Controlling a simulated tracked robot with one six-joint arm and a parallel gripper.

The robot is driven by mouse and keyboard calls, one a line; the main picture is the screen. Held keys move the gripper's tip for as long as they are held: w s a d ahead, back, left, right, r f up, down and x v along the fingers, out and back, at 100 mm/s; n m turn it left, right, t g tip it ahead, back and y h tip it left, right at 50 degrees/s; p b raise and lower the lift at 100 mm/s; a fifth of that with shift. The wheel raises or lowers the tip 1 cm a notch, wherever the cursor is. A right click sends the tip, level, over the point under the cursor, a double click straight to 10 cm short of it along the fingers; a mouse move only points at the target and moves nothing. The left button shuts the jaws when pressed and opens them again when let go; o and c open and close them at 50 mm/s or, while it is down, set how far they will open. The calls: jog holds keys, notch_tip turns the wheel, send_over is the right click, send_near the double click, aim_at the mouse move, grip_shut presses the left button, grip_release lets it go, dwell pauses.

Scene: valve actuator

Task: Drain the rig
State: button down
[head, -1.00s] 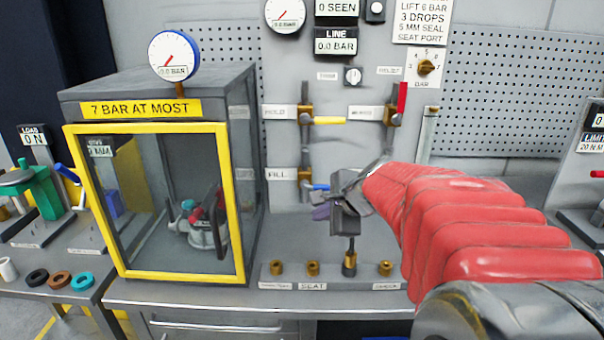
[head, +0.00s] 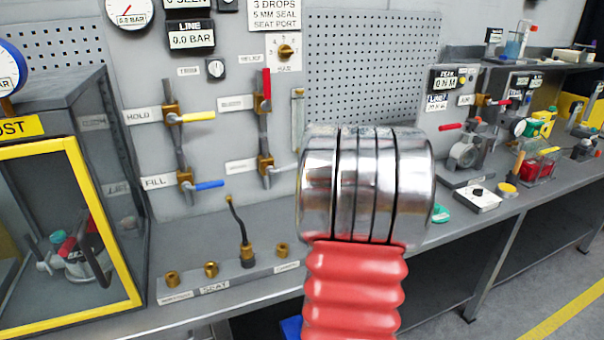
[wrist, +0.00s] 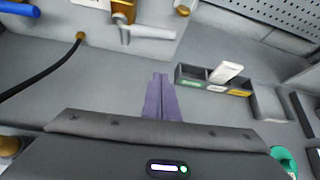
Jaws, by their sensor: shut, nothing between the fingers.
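Valves are on the grey panel: a yellow lever at HOLD (head: 197,116), a blue lever at FILL (head: 208,184), an upright red lever (head: 266,82), and a lower brass valve (head: 265,165) with a grey lever and unreadable label. A brass valve with a grey lever (wrist: 148,33) shows at the top of the wrist view. My gripper (wrist: 160,80) has its purple fingers together and empty, apart from that lever. In the head view my own wrist link hides it. The line display (head: 190,38) reads 0.0 BAR.
A black hose (head: 236,215) rises from a brass port on the seat block (head: 215,287); a black hose also shows in the wrist view (wrist: 45,72). A yellow-framed cabinet (head: 130,225) stands left. A divided grey tray (wrist: 213,80) lies right of my fingers. Another bench station (head: 470,150) stands right.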

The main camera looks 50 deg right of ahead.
aim_at(285, 168)
jog(key=shift+w+f, duration=0.1)
jog(key=x, duration=1)
jog(key=shift+w+d+r, duration=0.1)
jog(key=shift+w+r, duration=0.15)
jog(key=shift+r, duration=0.8)
jog(key=shift+w+r, duration=0.25)
jog(key=shift+r, duration=0.8)
jog(key=shift+s+d, duration=0.1)
